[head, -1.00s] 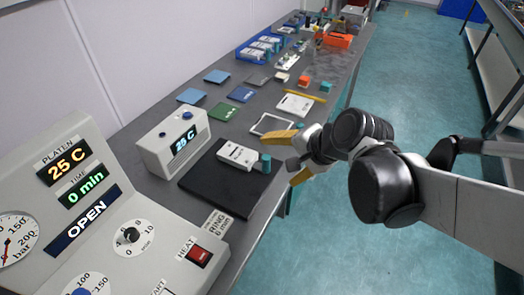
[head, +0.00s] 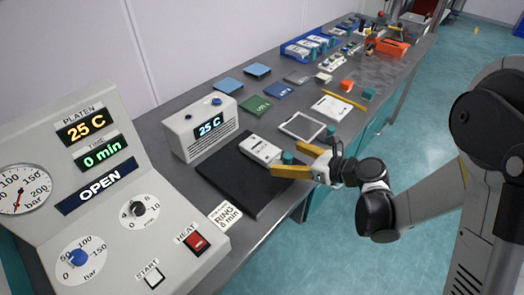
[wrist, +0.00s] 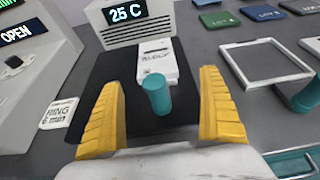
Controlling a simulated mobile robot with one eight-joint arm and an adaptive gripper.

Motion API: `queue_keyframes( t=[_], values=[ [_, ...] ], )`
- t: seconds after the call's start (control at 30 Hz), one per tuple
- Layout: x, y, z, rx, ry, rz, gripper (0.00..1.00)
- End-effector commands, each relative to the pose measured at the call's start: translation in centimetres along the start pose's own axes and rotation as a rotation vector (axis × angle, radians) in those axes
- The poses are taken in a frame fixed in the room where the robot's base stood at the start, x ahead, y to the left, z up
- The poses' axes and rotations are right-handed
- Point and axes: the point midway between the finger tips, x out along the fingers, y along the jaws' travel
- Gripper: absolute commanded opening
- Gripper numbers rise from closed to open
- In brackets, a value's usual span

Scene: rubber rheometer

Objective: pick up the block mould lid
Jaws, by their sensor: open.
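The block mould lid (head: 261,148) is a small white labelled plate with an upright teal knob (head: 287,157) at its near right end. It lies on the black mat in front of the grey readout box. In the wrist view the lid (wrist: 158,60) is seen lengthwise, and its knob stands between the fingers in the picture. My gripper (head: 298,161) has yellow fingers, spread open and empty. It reaches in from the right, low, with its tips close to the knob. I cannot tell whether the knob is fully between the tips. The gripper also shows in the wrist view (wrist: 162,88).
The black mat (head: 245,192) carries the lid. The readout box (head: 200,135) stands behind it, and the press panel (head: 100,190) at left. A white square frame (head: 302,125) lies right of the lid, with another teal knob (wrist: 306,96) near it. Coloured sheets and trays lie farther back.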

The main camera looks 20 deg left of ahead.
Motion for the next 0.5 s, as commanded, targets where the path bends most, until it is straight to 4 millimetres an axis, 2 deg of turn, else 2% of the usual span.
queue_keyframes(
  t=[0.23,0.5],
  values=[
    [1.8,0.2,-0.1,-0.003,0.001,0.001,0.90],
    [5.8,0.7,0.0,-0.004,0.001,0.001,0.90]
  ],
)
